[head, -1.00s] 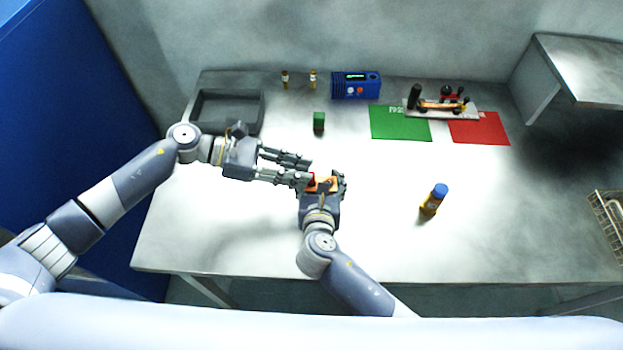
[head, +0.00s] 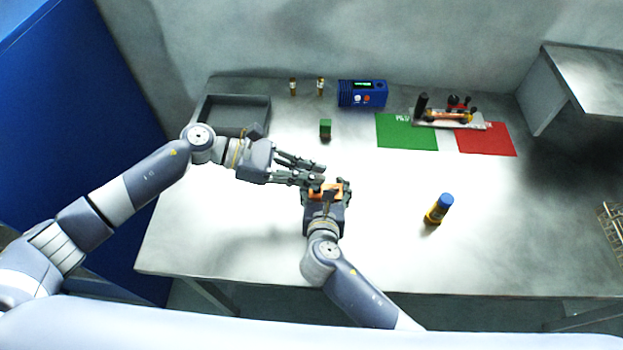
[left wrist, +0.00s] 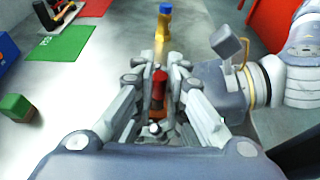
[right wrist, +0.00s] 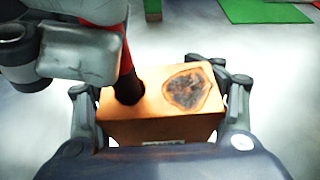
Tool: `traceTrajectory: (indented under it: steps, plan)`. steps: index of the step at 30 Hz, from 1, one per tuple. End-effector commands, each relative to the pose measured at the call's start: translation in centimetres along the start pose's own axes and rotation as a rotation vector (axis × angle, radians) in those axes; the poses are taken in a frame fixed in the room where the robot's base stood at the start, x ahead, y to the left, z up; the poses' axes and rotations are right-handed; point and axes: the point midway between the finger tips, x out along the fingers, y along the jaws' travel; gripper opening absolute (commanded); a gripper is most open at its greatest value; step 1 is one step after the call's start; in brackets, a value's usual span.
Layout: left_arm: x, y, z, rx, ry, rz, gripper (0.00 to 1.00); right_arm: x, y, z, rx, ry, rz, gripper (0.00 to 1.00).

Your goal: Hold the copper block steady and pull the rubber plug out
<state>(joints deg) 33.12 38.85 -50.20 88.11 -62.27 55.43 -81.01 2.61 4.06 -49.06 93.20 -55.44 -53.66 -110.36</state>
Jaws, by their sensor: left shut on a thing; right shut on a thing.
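The copper block (head: 331,191) is clamped between the fingers of my right gripper (head: 325,193), above the table. In the right wrist view the block (right wrist: 158,122) shows a dark scorched patch on top and a dark round spot at its left end. The rubber plug (right wrist: 124,52), red above and black below, meets the block at that dark spot; how deep it sits I cannot tell. My left gripper (left wrist: 158,88) is shut on the plug, whose red part (left wrist: 159,78) shows between its fingers. In the head view the fingers hide the plug.
A yellow bottle with a blue cap (head: 438,209) stands right of my grippers. A green cube (head: 325,129), a grey tray (head: 233,131), a blue device (head: 362,94), and green (head: 407,137) and red mats (head: 487,140) lie behind. The front left table is clear.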

Motion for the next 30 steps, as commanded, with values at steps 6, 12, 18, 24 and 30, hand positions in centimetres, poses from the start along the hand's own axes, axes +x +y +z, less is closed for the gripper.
traceTrajectory:
  steps: [6,12,18,24,30]
  plan:
    - [-1.6,0.1,4.5,0.007,-0.002,0.001,0.00,0.0,-0.2,-0.4,-0.003,0.008,-0.004,0.33]
    - [-2.6,0.0,7.1,0.003,-0.003,0.001,0.00,0.0,-0.2,-0.5,-0.003,0.008,-0.004,0.33]
    - [-2.8,0.0,7.7,0.000,-0.002,0.001,0.00,0.0,-0.1,-0.5,-0.003,0.008,-0.004,0.33]
    - [-2.8,0.0,7.6,0.000,-0.002,0.001,0.00,0.0,-0.1,-0.4,-0.003,0.008,-0.003,0.73]
    - [-2.8,0.0,7.6,0.000,-0.002,0.001,0.00,0.0,-0.1,-0.2,-0.002,0.004,-0.002,0.90]
